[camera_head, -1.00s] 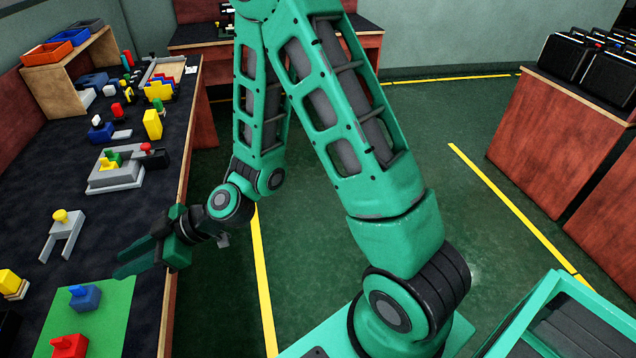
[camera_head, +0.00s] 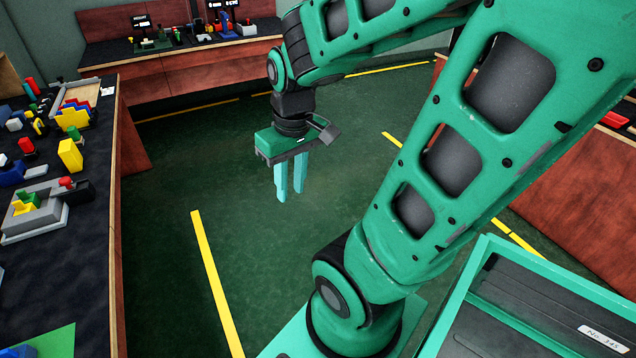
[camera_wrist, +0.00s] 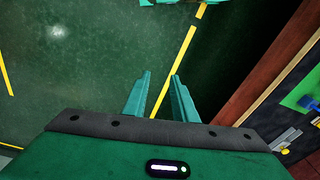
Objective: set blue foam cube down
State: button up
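My gripper (camera_head: 290,195) points down over the open floor, away from the left table. Its two pale green fingers are apart, with only floor showing between them; the wrist view also shows the empty gap (camera_wrist: 160,75). A blue block (camera_wrist: 308,102) lies on a green mat (camera_wrist: 296,92) at the right edge of the wrist view. I cannot tell whether it is the foam cube.
The left table (camera_head: 95,225) carries several coloured blocks, a yellow block (camera_head: 70,155) and a grey fixture (camera_head: 35,215). A back bench (camera_head: 180,65) stands beyond. Green floor (camera_head: 165,200) with yellow lines is clear around my gripper.

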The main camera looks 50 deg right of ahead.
jog(key=s+d+r+m+g, duration=0.1)
jog(key=s+d+r+m, duration=0.1)
jog(key=s+m, duration=0.2)
jog(key=s, duration=0.3)
jog(key=shift+s+d+r, duration=0.2)
jog(key=shift+s+r, duration=0.05)
jog(key=shift+r, duration=0.05)
jog(key=shift+w, duration=0.15)
